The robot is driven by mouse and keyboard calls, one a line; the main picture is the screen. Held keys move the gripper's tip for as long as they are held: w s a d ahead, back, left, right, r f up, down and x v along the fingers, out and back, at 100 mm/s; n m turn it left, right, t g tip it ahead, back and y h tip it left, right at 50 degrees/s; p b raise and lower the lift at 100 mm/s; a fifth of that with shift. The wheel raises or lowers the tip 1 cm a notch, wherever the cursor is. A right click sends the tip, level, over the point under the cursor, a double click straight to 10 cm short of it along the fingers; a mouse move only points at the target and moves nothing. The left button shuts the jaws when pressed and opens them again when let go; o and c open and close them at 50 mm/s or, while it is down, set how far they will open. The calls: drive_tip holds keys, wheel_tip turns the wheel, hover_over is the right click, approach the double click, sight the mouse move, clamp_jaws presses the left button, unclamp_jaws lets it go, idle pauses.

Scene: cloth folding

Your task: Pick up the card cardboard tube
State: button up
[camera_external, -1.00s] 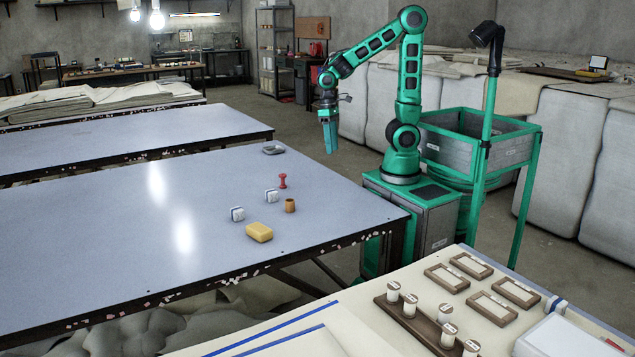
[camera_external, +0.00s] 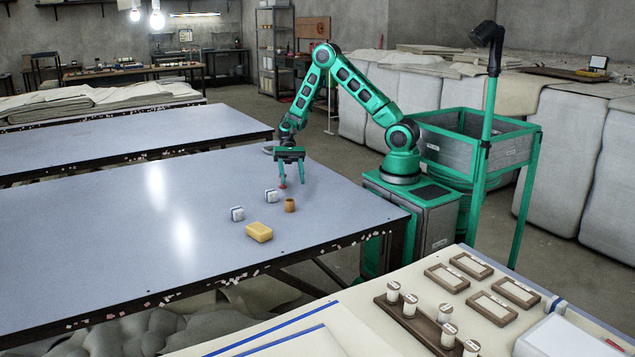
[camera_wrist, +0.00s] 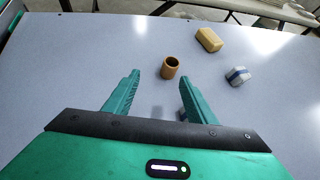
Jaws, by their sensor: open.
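The cardboard tube (camera_external: 290,205) is a short brown hollow cylinder standing upright on the blue-grey table (camera_external: 120,235). In the wrist view the tube (camera_wrist: 170,68) stands just beyond the fingertips, roughly between their lines, with its dark opening showing. My gripper (camera_external: 291,186) is open and empty above the table, behind the tube in the external view. In the wrist view its two green fingers (camera_wrist: 159,75) are spread apart, and neither touches the tube.
A yellow block (camera_external: 259,232) lies near the tube. Two small white-and-blue blocks (camera_external: 237,214) (camera_external: 271,195) are to its left. The table's left part is clear.

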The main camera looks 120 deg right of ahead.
sight(290, 204)
drive_tip(key=shift+w+d+f+m+t+y, duration=0.3)
drive_tip(key=shift+w+d+m+t+y, duration=0.3)
drive_tip(key=shift+m, duration=0.3)
drive_tip(key=x, duration=1)
drive_tip(key=shift+w+a+f, duration=0.1)
drive_tip(key=shift+w+a, duration=0.05)
drive_tip(key=shift+w, duration=0.1)
drive_tip(key=c, duration=1.1)
